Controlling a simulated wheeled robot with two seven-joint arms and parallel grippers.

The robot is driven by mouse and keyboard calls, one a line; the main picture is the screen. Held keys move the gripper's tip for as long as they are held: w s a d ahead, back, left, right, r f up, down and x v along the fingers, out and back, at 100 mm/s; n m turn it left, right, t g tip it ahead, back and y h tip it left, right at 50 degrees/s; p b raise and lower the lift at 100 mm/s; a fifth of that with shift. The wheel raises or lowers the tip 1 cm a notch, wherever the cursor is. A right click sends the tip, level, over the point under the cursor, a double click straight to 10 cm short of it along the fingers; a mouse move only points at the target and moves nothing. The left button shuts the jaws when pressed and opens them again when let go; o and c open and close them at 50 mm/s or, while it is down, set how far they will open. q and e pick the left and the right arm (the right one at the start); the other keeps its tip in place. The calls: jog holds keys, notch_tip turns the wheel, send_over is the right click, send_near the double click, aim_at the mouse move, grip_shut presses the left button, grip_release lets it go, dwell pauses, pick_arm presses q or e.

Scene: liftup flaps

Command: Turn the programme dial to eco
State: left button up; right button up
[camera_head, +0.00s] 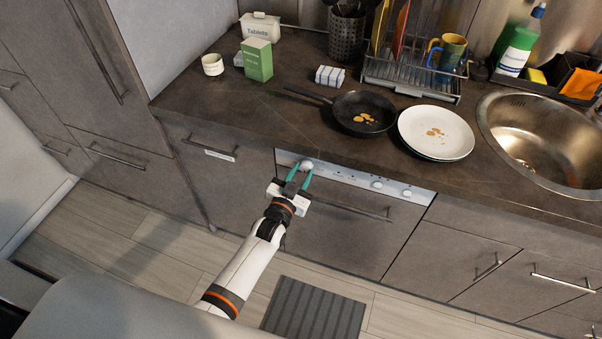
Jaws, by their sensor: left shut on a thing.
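The programme dial (307,165) is a round, pale knob at the left end of the dishwasher's light control panel (342,177). My left gripper (300,178) reaches up to it from below, with one green finger on each side. It is shut on the dial. The dial's pointer and the eco mark are too small to read, and the fingers partly cover the panel there. The dishwasher door (345,235) is closed below the panel. My right gripper is not in view.
Smaller controls (377,184) sit further right on the panel. A door handle (350,210) runs below it. The counter above holds a frying pan (364,114), a plate (436,132) and a dish rack (410,82). A striped mat (314,309) lies on the floor.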

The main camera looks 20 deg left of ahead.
pick_arm(q)
jog(key=shift+f, duration=0.15)
jog(key=o, duration=1)
jog(key=shift+s, duration=0.1)
jog(key=s, duration=0.8)
jog(key=s+a, duration=0.1)
jog(key=s, duration=0.3)
jog(key=shift+a+b, duration=0.1)
jog(key=shift+b, duration=0.2)
jog(key=shift+w, duration=0.1)
